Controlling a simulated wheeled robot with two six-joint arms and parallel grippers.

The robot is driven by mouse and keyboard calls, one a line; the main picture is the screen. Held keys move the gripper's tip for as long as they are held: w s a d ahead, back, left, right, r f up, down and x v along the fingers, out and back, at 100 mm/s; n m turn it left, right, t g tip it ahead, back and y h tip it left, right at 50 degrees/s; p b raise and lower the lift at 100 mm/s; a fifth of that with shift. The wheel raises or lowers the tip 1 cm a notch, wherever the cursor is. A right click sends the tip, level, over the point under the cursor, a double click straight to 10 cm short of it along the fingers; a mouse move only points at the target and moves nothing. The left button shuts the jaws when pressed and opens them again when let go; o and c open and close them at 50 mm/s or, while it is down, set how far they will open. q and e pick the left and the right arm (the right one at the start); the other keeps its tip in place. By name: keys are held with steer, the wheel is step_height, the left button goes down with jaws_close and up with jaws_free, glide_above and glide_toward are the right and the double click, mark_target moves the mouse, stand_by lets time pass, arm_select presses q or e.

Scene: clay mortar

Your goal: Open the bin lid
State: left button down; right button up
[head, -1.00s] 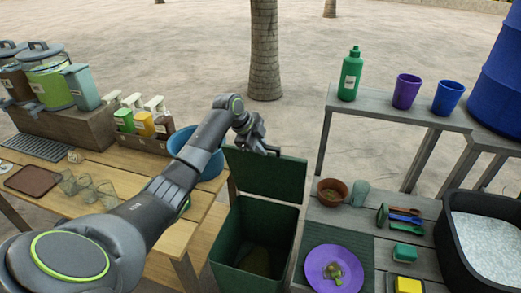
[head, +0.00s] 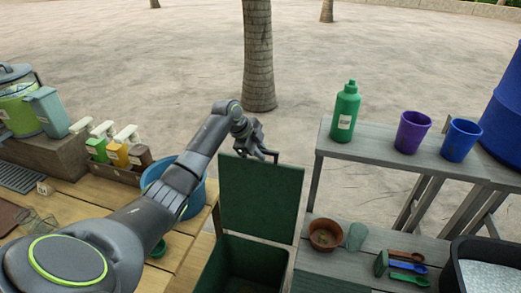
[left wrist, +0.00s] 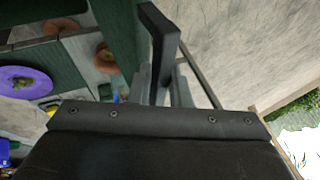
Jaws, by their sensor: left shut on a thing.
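The dark green bin (head: 243,266) stands between the two tables in the head view. Its lid (head: 262,200) is raised and stands nearly upright at the bin's back edge, and the bin's mouth shows below it. My left gripper (head: 266,155) is at the lid's top edge, shut on it; the fingers partly hide the grip. In the left wrist view a gripper finger (left wrist: 162,45) shows beside the dark green lid (left wrist: 122,30). My right gripper is not in view.
A wooden table at left bears soap bottles (head: 116,155) and a blue basin (head: 180,181). A raised shelf holds a green bottle (head: 345,112), a purple cup (head: 411,132) and a blue cup (head: 461,140).

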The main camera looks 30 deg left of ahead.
arm_select(q)
steer(key=shift+s+f, duration=0.15)
steer(key=shift+f, duration=0.15)
steer(key=c, duration=1.4)
jaws_free()
steer(key=shift+s, duration=0.1)
steer(key=shift+c, duration=0.2)
steer(key=shift+s+a+r, duration=0.1)
steer(key=shift+a+r, duration=0.05)
steer(key=shift+r, duration=0.35)
steer(key=b+v, duration=0.4)
steer(key=v, duration=1.3)
